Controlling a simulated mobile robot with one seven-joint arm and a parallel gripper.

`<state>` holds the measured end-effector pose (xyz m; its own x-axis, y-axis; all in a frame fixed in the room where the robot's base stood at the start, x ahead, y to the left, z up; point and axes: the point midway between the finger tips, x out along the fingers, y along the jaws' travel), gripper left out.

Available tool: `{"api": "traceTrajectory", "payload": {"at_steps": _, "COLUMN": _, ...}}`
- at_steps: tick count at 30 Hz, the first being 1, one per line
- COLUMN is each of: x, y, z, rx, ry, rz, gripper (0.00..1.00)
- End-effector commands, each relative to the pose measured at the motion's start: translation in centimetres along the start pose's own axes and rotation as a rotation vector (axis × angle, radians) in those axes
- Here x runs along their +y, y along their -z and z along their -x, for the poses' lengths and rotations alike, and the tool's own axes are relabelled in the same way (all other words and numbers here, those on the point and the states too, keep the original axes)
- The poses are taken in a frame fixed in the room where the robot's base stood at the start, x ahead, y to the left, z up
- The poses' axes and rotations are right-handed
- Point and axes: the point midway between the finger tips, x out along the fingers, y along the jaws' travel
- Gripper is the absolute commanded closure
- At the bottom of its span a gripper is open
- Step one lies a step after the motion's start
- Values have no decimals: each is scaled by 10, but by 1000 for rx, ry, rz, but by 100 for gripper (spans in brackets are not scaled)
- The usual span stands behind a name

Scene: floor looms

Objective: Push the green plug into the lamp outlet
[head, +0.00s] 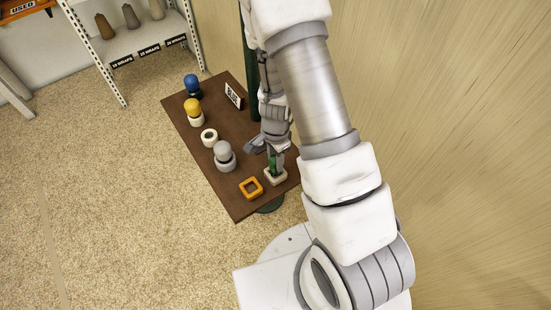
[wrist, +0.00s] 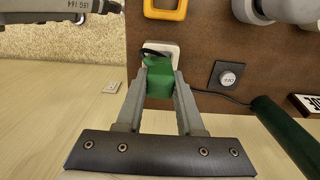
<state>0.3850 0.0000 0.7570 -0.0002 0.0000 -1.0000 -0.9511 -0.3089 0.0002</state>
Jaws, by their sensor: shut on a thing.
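The green plug (wrist: 159,80) is held between the two fingers of my gripper (wrist: 160,92). Its far end meets a pale square outlet block (wrist: 168,49) with a dark opening; I cannot tell how deep it sits. In the head view the green plug (head: 273,161) stands upright over the outlet block (head: 275,178), under my gripper (head: 270,150), near the table's right edge.
The brown table (head: 222,184) also holds an orange square ring (head: 251,188), a grey-topped piece (head: 224,156), a white ring (head: 209,137), a yellow-topped piece (head: 194,112), a blue-topped piece (head: 192,86) and a sign (head: 234,96). A dark green post (wrist: 287,135) stands near.

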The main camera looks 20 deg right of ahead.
Motion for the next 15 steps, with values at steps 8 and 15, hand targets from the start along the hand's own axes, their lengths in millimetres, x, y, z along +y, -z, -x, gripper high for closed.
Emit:
{"api": "traceTrajectory", "payload": {"at_steps": 8, "x": 0, "y": 0, "z": 0, "rx": 0, "ry": 0, "rz": 0, "gripper": 100}}
{"api": "traceTrajectory", "payload": {"at_steps": 15, "x": 0, "y": 0, "z": -3, "rx": 0, "ry": 0, "rz": 0, "gripper": 100}}
